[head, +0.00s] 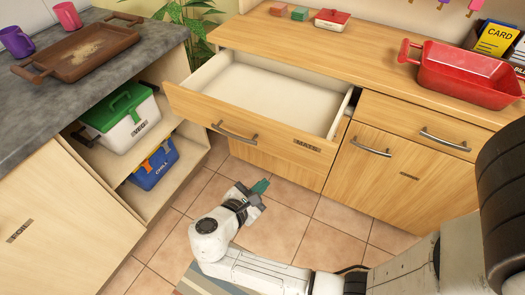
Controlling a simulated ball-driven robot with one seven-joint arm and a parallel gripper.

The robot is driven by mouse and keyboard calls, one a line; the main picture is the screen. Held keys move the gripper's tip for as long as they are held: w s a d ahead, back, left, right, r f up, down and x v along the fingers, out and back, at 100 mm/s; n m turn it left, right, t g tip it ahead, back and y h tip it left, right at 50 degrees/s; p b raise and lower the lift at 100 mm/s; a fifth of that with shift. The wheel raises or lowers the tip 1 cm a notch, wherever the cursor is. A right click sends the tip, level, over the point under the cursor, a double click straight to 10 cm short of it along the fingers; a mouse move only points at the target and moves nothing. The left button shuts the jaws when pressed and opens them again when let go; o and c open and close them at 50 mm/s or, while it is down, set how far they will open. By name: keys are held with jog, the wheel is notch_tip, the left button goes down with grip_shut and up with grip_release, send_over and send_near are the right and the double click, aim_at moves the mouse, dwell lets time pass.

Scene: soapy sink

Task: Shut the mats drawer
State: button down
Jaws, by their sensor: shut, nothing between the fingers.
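The mats drawer (246,125) is pulled out from the wooden cabinet. Its front carries a dark bar handle (234,132) and a label reading MATS (307,144). Its pale interior (278,92) shows no contents. My gripper (262,187) is below and in front of the drawer front, over the tiled floor and apart from the drawer. Its fingers are shut and hold nothing.
At left, a grey counter bears a brown tray (78,50). Open shelves hold a green-lidded box (121,120) and a blue box (154,164). Tiled floor (285,225) lies clear before the drawer.

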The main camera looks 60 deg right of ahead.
aim_at(268, 140)
jog(key=w+a+r+n+t+h, duration=0.2)
jog(key=w+a+r+n+h, duration=0.1)
jog(key=w+n+h, duration=0.15)
jog(key=shift+y, duration=0.25)
jog(key=d, duration=1.3)
jog(key=shift+w+d+f, duration=0.2)
jog(key=shift+w+d, duration=0.15)
jog(key=shift+w, duration=0.05)
jog(key=shift+d, duration=0.3)
jog(key=d+b, duration=0.3)
jog(key=d, duration=0.6)
jog(key=d+b, duration=0.3)
jog(key=d, duration=0.6)
jog(key=w+d+b, duration=0.1)
jog(key=d+b, duration=0.2)
jog(key=d, duration=0.7)
jog(key=shift+d+f, duration=0.1)
jog(key=shift+d, duration=0.15)
jog(key=shift+r, duration=0.2)
jog(key=shift+d+r, duration=0.1)
